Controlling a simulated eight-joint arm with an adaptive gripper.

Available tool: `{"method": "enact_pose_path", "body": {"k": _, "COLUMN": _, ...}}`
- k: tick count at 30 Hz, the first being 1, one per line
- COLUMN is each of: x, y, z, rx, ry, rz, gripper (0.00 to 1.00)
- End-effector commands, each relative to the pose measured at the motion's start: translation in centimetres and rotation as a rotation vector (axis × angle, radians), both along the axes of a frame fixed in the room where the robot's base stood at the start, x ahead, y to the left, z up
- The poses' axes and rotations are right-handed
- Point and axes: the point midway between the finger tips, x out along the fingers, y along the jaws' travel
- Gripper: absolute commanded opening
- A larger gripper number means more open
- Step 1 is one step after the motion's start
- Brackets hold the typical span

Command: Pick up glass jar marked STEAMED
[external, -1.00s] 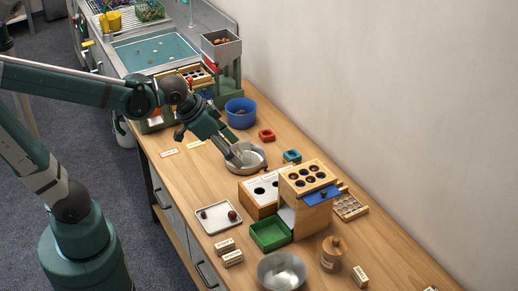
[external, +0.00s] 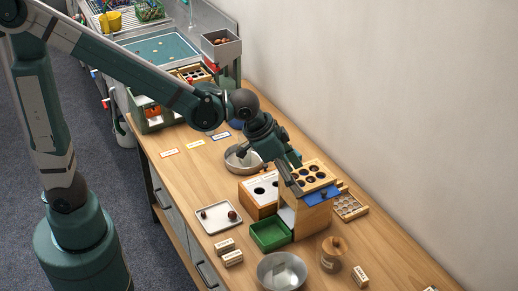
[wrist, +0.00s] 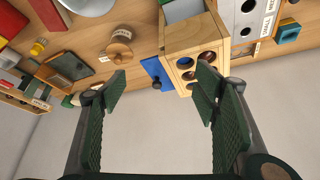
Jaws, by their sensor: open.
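A jar with a round wooden lid (external: 334,246) stands on the bench near the front right in the external view, with a pale label too small to read. The jar also shows at the upper left of the wrist view (wrist: 120,46), beyond the left finger. My gripper (wrist: 162,85) is open and empty, its fingers wide apart. In the external view my gripper (external: 292,174) is over the back left of the wooden box with round holes (external: 318,211), above and behind the jar and well apart from it.
The wooden box has a blue flap (external: 321,195) and stands beside a green tray (external: 270,234). A metal bowl (external: 282,270) is left of the jar. A label block (external: 360,276) is to its right. A white tray (external: 217,216) lies left.

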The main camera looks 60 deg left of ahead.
Motion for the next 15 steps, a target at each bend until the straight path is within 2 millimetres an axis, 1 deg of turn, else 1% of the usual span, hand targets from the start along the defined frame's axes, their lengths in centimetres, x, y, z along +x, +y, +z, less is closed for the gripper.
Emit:
{"method": "enact_pose_path", "body": {"k": 1, "x": 0.5, "y": -1.2, "z": -0.2, "rx": 0.002, "ry": 0.003, "rz": -0.013, "gripper": 0.6}}
{"method": "enact_pose_path", "body": {"k": 6, "x": 1.7, "y": -4.6, "z": -1.4, "rx": 0.007, "ry": 0.013, "rz": -0.051, "gripper": 0.6}}
{"method": "enact_pose_path", "body": {"k": 15, "x": 3.1, "y": -9.7, "z": -3.7, "rx": 0.016, "ry": 0.028, "rz": -0.107, "gripper": 0.6}}
